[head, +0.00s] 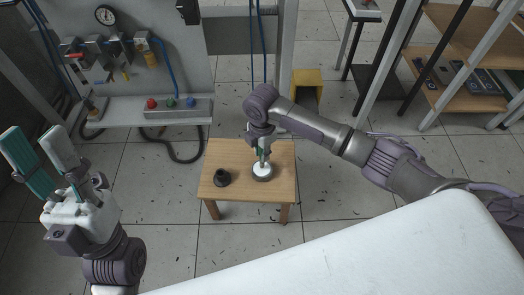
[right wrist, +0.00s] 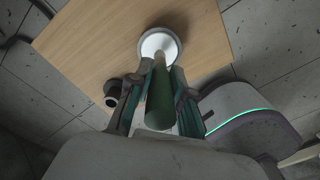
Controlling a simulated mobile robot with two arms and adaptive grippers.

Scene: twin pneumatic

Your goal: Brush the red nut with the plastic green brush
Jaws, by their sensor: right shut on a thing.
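My right gripper (head: 262,158) is shut on the green brush (right wrist: 160,108), holding it by its thick green handle above the small wooden table. The brush's pale end points at the white inside of a round dish (head: 262,175), which also shows in the right wrist view (right wrist: 147,37). I cannot tell whether it touches the white. My left gripper (head: 40,155) is open and empty at the left, away from the table. I cannot single out the red nut; a small red part (head: 72,57) shows among the fittings on the wall panel.
A dark cup-like object (head: 222,178) stands on the wooden table (head: 235,155), left of the dish. Behind are a panel with a gauge (head: 105,14) and a box with red, green and blue buttons (head: 178,108). A yellow stool (head: 308,85) and shelves (head: 450,60) stand right.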

